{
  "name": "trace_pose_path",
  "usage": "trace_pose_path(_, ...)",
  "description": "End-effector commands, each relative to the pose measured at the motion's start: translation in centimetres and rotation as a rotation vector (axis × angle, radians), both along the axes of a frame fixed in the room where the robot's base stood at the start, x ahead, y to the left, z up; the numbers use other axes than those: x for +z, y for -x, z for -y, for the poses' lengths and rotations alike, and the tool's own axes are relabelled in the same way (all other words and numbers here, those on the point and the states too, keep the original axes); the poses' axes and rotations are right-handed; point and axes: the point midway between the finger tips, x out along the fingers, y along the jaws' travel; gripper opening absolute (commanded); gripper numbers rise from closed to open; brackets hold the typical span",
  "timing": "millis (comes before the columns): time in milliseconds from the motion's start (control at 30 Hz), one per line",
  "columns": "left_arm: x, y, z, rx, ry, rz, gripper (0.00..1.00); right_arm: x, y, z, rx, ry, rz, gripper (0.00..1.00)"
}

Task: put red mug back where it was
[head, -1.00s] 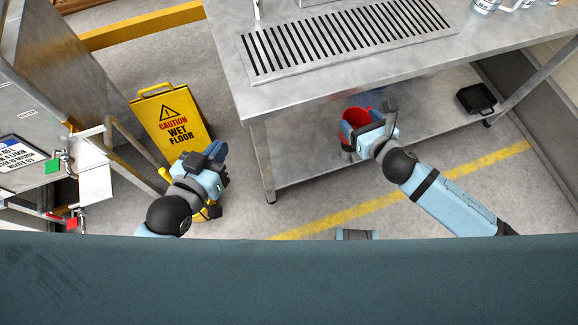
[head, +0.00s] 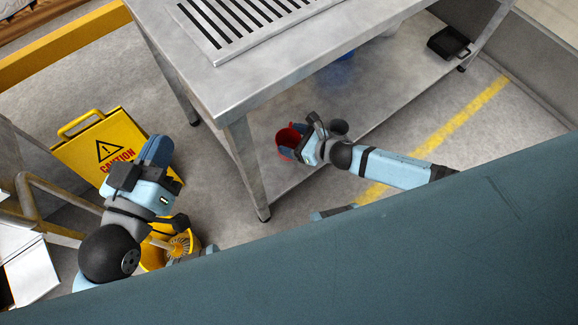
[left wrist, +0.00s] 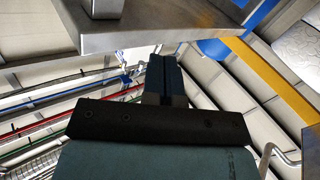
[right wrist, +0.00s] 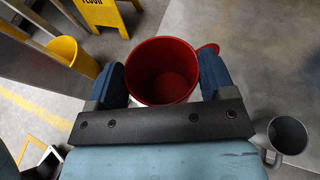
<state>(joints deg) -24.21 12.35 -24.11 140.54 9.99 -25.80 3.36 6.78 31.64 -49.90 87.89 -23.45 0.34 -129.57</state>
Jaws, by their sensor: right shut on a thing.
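The red mug (head: 284,141) is in my right gripper (head: 299,143), low beside the front leg of the steel table, over its lower shelf. In the right wrist view the red mug (right wrist: 162,72) sits between the two blue fingers, open top towards the camera, with its handle at the right. I cannot tell whether its base touches the shelf. My left gripper (head: 157,152) is empty, high over the floor near the yellow sign. In the left wrist view its fingers (left wrist: 165,75) are together.
The steel table (head: 250,85) has a slotted grate on top. A grey mug (right wrist: 288,136) stands close to my right gripper. A black tray (head: 448,42) lies at the shelf's far end. A wet floor sign (head: 105,150) and yellow bucket (head: 152,256) stand at left.

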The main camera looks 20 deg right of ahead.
Motion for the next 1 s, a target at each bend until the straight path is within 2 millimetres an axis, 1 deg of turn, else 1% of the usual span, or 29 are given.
trace_pose_path(33, -1.7, 0.0, 0.0, -0.01, -0.015, -0.023, 0.0, -2.3, 0.1, -0.1, -0.001, -0.002, -0.003, 0.51)
trace_pose_path(133, -3.4, 0.0, 0.1, -0.028, -0.048, -0.062, 0.0, -5.0, 0.0, -0.1, -0.002, -0.002, -0.002, 0.51)
trace_pose_path(200, -3.3, -0.6, -0.2, -0.024, -0.081, -0.005, 0.0, -6.8, 0.0, -0.1, -0.002, -0.001, -0.002, 0.51)
trace_pose_path(333, -2.9, -1.4, -0.7, -0.018, -0.131, 0.085, 0.0, -9.5, 0.0, 0.0, -0.002, -0.001, -0.001, 0.51)
trace_pose_path(433, -2.7, -1.7, -0.9, -0.012, -0.158, 0.127, 0.0, -10.7, 0.0, 0.0, -0.002, -0.002, 0.0, 0.51)
trace_pose_path(633, -2.5, -2.0, -1.1, -0.009, -0.18, 0.168, 0.0, -11.8, 0.0, -0.1, 0.0, -0.001, 0.0, 0.51)
trace_pose_path(800, -2.7, -2.6, -1.5, -0.002, -0.224, 0.241, 0.0, -14.6, 0.0, 0.0, -0.001, 0.0, 0.0, 0.51)
trace_pose_path(867, -2.6, -2.8, -1.6, 0.001, -0.242, 0.268, 0.0, -15.3, 0.0, 0.0, -0.002, -0.001, -0.001, 0.51)
trace_pose_path(1000, -1.8, -3.1, -1.7, 0.005, -0.254, 0.298, 0.0, -15.3, 0.0, -0.1, -0.001, -0.001, 0.002, 0.51)
